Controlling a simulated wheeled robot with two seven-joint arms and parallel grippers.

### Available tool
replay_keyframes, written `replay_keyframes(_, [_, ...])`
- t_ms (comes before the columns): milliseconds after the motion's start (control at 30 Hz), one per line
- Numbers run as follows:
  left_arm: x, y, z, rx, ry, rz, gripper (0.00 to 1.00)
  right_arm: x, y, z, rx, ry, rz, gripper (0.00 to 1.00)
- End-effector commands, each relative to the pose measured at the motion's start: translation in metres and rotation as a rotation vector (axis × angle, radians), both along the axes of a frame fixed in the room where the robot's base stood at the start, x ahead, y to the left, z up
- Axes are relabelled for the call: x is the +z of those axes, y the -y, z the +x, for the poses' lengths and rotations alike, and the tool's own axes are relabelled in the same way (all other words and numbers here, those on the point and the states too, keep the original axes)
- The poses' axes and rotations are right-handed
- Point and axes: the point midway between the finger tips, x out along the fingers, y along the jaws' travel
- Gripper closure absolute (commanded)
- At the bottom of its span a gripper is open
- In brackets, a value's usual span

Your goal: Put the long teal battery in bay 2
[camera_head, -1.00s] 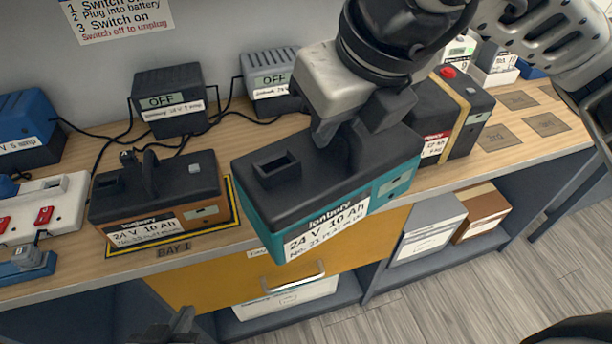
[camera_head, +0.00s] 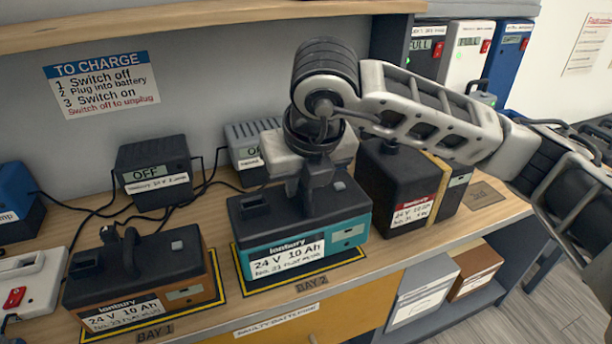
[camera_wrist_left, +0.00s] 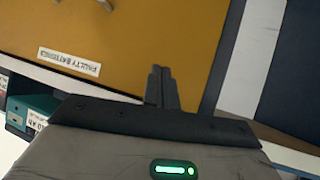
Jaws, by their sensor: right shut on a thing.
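The long teal battery (camera_head: 303,243), with a black top and a "24 V 10 Ah" label, sits within the yellow-edged mat of bay 2 (camera_head: 308,283). It looks level and down on the mat. My right gripper (camera_head: 310,200) is shut on the handle on its top; the fingers hide most of the handle. A teal corner, seemingly of the same battery, shows in the left wrist view (camera_wrist_left: 32,106). My left gripper (camera_wrist_left: 162,88) has its fingers together and empty, in front of the yellow faulty-batteries drawer (camera_wrist_left: 130,40).
An orange-brown battery (camera_head: 140,275) with a plug on top fills bay 1, to the left. A tall black battery (camera_head: 395,190) stands close on the right. Two chargers (camera_head: 155,172) reading OFF and their cables lie behind. Boxes (camera_head: 425,288) sit on the shelf below.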

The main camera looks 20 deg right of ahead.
Motion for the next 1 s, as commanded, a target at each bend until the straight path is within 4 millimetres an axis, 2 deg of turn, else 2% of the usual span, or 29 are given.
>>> replay_keyframes(100, [0.001, 0.000, 0.000, -0.001, -0.003, 0.003, 1.00, -0.010, 0.002, 0.014, -0.004, 0.010, 0.005, 1.00])
replay_keyframes(467, [0.002, -0.001, 0.001, -0.002, -0.001, 0.008, 1.00, -0.032, 0.004, 0.032, -0.002, 0.010, 0.004, 1.00])
replay_keyframes(700, [0.003, -0.002, 0.000, -0.005, -0.012, 0.021, 1.00, -0.058, 0.003, 0.032, 0.000, 0.012, 0.006, 1.00])
replay_keyframes(967, [0.002, -0.002, -0.001, -0.006, -0.013, 0.024, 1.00, -0.061, 0.003, 0.032, -0.001, 0.014, 0.006, 1.00])
replay_keyframes(1000, [0.001, -0.002, -0.001, -0.006, -0.012, 0.024, 1.00, -0.066, 0.004, 0.030, -0.001, 0.003, 0.001, 0.76])
